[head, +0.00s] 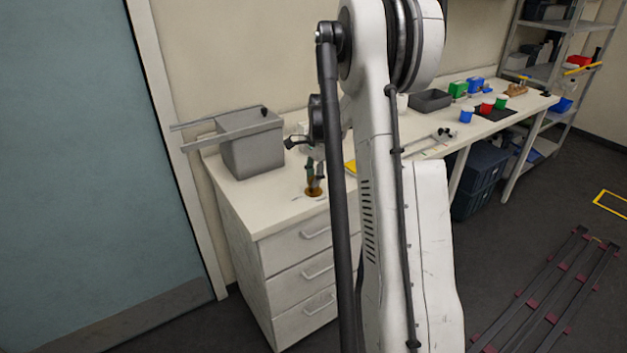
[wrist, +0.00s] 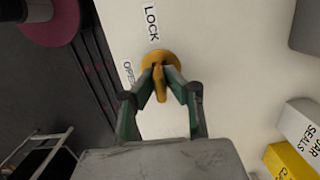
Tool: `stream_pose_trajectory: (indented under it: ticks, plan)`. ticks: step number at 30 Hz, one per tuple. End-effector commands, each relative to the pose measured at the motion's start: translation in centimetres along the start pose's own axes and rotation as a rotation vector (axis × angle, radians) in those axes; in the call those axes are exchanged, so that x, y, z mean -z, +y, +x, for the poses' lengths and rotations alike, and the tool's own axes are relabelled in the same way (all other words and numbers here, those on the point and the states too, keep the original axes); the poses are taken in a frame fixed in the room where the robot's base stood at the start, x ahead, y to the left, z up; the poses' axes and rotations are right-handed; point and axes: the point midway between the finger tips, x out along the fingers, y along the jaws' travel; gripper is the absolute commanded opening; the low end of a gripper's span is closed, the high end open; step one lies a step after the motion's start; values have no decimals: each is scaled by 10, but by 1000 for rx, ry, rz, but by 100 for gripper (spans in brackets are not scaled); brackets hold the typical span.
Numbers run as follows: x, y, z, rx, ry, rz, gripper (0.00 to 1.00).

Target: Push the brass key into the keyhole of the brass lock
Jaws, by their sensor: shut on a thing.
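The brass lock (wrist: 151,59) is a round brass piece on the white counter, beside the printed word LOCK. The brass key (wrist: 161,92) is between the fingertips of my gripper (wrist: 160,82), which is shut on it. The key's far end overlaps the lock in the wrist view; I cannot tell how deep it sits in the keyhole, which is hidden. In the head view the lock (head: 313,191) shows small near the counter's front edge, with my gripper (head: 315,178) just above it. The key cannot be made out there.
A grey bin (head: 252,150) with rails across its top stands at the counter's back left. A yellow box (wrist: 288,162) and a white box marked SEALS (wrist: 302,127) lie right of the gripper. Coloured containers (head: 465,115) stand farther along the counter.

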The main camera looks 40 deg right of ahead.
Motion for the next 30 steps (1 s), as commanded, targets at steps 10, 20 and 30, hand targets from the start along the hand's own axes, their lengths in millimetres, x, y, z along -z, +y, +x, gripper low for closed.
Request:
stream_pose_trajectory:
  ticks: [10,20,30]
  plan:
    - [0,0,0,0,0,0,32]
    - [0,0,-9,0,0,0,32]
    - [0,0,-70,0,0,0,32]
